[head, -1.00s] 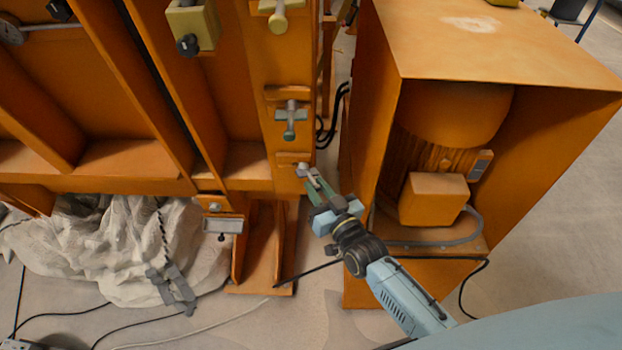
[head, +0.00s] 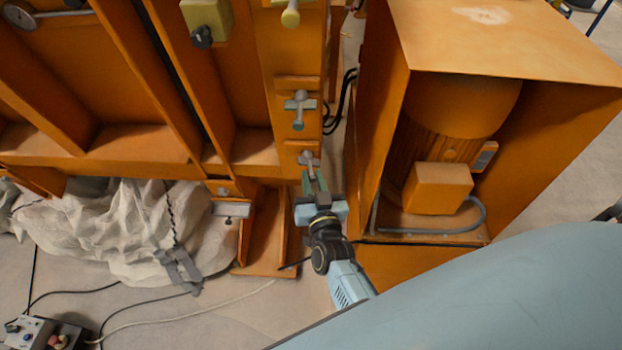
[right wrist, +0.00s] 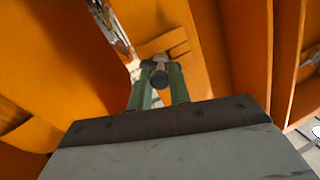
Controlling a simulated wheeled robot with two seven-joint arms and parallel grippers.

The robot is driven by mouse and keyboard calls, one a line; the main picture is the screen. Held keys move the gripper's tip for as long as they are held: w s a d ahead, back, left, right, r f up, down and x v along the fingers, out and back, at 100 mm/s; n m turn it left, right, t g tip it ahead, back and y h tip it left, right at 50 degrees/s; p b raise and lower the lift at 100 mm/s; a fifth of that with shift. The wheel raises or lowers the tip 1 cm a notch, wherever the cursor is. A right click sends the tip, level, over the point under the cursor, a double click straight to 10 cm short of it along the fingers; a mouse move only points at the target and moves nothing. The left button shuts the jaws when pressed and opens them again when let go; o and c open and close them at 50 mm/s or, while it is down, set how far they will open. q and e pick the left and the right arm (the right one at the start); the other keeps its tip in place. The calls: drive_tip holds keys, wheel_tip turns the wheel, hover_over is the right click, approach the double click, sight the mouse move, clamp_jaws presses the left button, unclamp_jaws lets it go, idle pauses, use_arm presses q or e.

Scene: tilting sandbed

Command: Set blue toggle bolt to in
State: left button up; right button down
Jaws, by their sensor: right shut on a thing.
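The lowest toggle bolt (head: 308,157) is a small grey-blue bolt on the orange upright's face. My right gripper (head: 313,177) comes up to it from below, with green fingers. In the right wrist view, the fingers (right wrist: 159,88) are shut on the bolt's dark round knob (right wrist: 160,79), whose stem runs to the orange wall. The fingers partly hide the knob in the head view. Another toggle bolt (head: 298,110) with a grey crossbar and a teal-grey knob sits just above on the same upright. My left gripper is not in view.
A yellowish knob (head: 291,14) and a yellow block with a black knob (head: 206,22) are higher up. An orange motor housing (head: 376,130) stands close on the right. Black cables (head: 345,100) hang in the gap. A wrinkled cloth (head: 110,225) lies at lower left.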

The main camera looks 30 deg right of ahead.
drive_tip(key=c, duration=1.3)
unclamp_jaws()
drive_tip(key=p+v, duration=0.4)
drive_tip(key=v, duration=0.9)
drive_tip(key=shift+s, duration=0.25)
